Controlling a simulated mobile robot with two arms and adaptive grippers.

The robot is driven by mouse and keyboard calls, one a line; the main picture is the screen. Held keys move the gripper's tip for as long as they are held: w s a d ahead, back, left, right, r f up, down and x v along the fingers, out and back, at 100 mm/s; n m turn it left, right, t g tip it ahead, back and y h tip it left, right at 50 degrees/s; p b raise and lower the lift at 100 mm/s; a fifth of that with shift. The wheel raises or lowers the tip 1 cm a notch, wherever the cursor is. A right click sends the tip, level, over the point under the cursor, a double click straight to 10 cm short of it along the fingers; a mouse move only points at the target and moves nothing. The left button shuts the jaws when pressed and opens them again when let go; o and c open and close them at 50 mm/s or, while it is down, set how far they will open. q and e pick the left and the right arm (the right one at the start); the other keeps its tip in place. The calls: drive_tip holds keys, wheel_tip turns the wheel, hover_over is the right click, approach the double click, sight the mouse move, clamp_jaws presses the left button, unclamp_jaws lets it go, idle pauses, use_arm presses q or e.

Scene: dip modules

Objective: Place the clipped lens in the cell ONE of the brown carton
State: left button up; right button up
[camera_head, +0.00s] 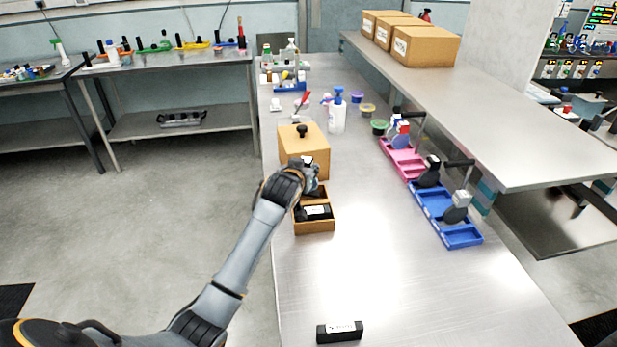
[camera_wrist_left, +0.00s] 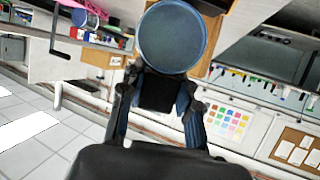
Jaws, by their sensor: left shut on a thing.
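My left gripper (camera_head: 309,178) is above the far part of the brown carton (camera_head: 314,228). In the left wrist view, its fingers (camera_wrist_left: 160,110) are shut on the black clip (camera_wrist_left: 160,92) of the clipped lens, and the round blue-grey lens disc (camera_wrist_left: 172,37) faces the camera beyond the fingertips. In the head view, my gripper and wrist hide most of the lens and part of the carton's far cell. The near cell holds a black module (camera_head: 318,212) with a white label. I cannot tell whether the lens touches the carton. My right gripper is in neither view.
A tan box (camera_head: 302,142) with a black knob stands just behind the carton. A black labelled block (camera_head: 340,331) lies near the front. A blue tray (camera_head: 462,237) and a pink tray (camera_head: 394,152) are at right, below a raised shelf (camera_head: 500,115). The table between is clear.

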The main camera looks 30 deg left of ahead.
use_arm(q)
drive_tip(key=shift+w+d+f, duration=0.15)
drive_tip(key=shift+w+f, duration=0.05)
drive_tip(key=shift+f, duration=0.05)
drive_tip(key=f, duration=0.1)
drive_tip(key=f+p, duration=0.1)
drive_tip(key=f, duration=0.1)
drive_tip(key=shift+w+d, duration=0.15)
drive_tip(key=shift+d, duration=0.05)
drive_tip(key=shift+f, duration=0.2)
drive_tip(key=shift+f, duration=0.1)
drive_tip(key=o, duration=1.1)
drive_tip(key=shift+o, duration=0.2)
drive_tip(key=b+v, duration=0.1)
drive_tip(key=v, duration=1.1)
